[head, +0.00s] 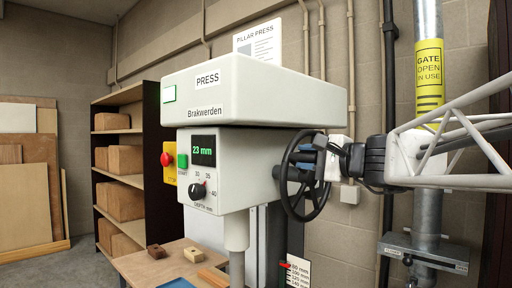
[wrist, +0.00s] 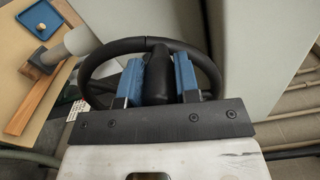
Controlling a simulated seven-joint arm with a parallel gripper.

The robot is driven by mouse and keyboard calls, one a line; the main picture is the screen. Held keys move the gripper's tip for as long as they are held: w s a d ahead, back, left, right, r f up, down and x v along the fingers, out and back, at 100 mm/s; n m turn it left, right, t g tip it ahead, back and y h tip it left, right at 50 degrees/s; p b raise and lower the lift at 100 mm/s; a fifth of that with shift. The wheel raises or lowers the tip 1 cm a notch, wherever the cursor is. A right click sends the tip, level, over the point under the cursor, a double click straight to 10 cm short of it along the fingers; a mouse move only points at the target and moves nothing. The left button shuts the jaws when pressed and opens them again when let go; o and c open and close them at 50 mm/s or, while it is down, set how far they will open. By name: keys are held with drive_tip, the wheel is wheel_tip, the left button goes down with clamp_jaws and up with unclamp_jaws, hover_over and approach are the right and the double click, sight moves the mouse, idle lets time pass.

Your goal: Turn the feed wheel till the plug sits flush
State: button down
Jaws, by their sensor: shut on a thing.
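The black feed wheel (head: 296,208) is on the right side of the white press (head: 248,165). My gripper (head: 312,152) is at its upper right part. In the wrist view my gripper (wrist: 158,78) has its blue fingers either side of a black part of the wheel (wrist: 205,62), shut on it. The press ram (head: 237,240) comes down from the head. The green display (head: 203,150) reads 23 mm.
The work table (head: 150,265) holds a dark brown block (head: 156,251) and a pale block (head: 194,254). A blue tray (wrist: 42,18) shows in the wrist view. A steel post (head: 428,120) stands right of the wheel, behind my arm. A shelf (head: 122,170) stands at left.

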drive_tip(key=f+n, duration=0.1)
drive_tip(key=f, duration=0.1)
drive_tip(key=n, duration=0.1)
drive_tip(key=shift+s+a+f+n, duration=0.3)
drive_tip(key=shift+s+a+f, duration=0.1)
wheel_tip(320, 180, down, 2)
drive_tip(key=n, duration=0.2)
drive_tip(key=shift+s+a+f+n, duration=0.15)
drive_tip(key=shift+f+n, duration=0.1)
drive_tip(key=shift+n, duration=0.05)
drive_tip(key=shift+f, duration=1)
drive_tip(key=c, duration=1.1)
unclamp_jaws()
drive_tip(key=shift+o, duration=1.3)
drive_tip(key=shift+r, duration=0.15)
